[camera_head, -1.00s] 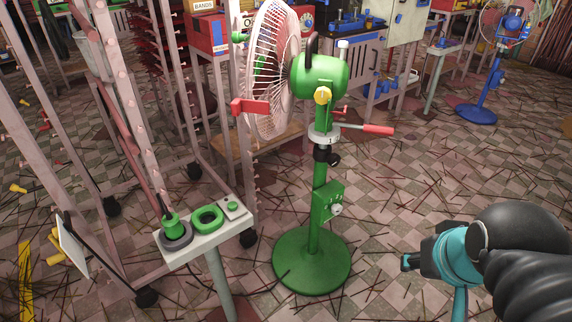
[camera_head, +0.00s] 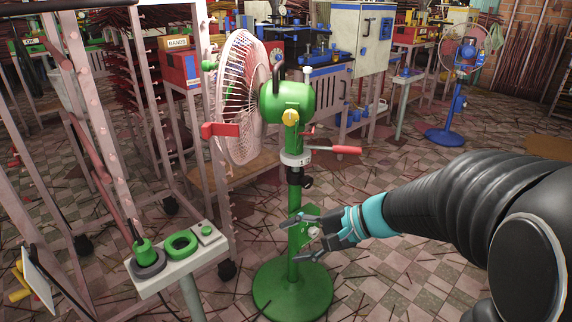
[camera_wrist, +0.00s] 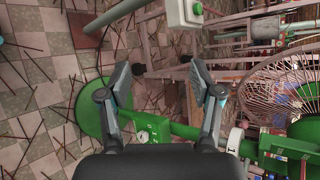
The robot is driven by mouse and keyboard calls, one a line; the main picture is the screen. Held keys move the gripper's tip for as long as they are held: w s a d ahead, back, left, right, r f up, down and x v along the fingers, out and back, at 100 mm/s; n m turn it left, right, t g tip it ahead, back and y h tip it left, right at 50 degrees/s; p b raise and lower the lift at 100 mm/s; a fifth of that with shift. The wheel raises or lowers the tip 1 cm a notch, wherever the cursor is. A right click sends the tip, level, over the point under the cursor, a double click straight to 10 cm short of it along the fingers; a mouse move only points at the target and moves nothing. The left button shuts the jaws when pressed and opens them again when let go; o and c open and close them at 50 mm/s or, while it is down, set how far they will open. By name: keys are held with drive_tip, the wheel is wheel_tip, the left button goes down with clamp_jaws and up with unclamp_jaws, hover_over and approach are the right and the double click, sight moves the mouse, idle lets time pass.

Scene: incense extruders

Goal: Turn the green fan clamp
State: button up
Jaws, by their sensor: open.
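The green fan (camera_head: 287,102) stands upright on a round green base (camera_head: 291,292), with its wire cage facing left. On its post is a white collar (camera_head: 296,160) with a red-tipped lever (camera_head: 346,149) pointing right. A black knob (camera_head: 307,182) sits just below the collar. I cannot tell which of these parts is the clamp. My gripper (camera_head: 291,240) is open and empty, low at the post and below the collar. It partly covers the green control box (camera_head: 311,226). In the wrist view, the post (camera_wrist: 180,130) runs across between the open fingers; contact is not clear.
Pale pink racks (camera_head: 220,150) stand behind and left. A blue fan (camera_head: 458,105) is at the far right. The tiled floor (camera_head: 380,265) right of the base is open but littered with sticks.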

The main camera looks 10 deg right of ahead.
drive_tip(key=w+d+f+m+t+y+b, duration=0.1)
drive_tip(key=w+d+f+m+t+y, duration=0.1)
drive_tip(key=w+d+m+t, duration=0.6)
drive_tip(key=m+t+h, duration=0.2)
drive_tip(key=m, duration=0.1)
approach(309, 183)
drive_tip(key=x, duration=1.1)
drive_tip(key=shift+f, duration=0.1)
drive_tip(key=c, duration=1.2)
drive_tip(key=shift+o, duration=0.2)
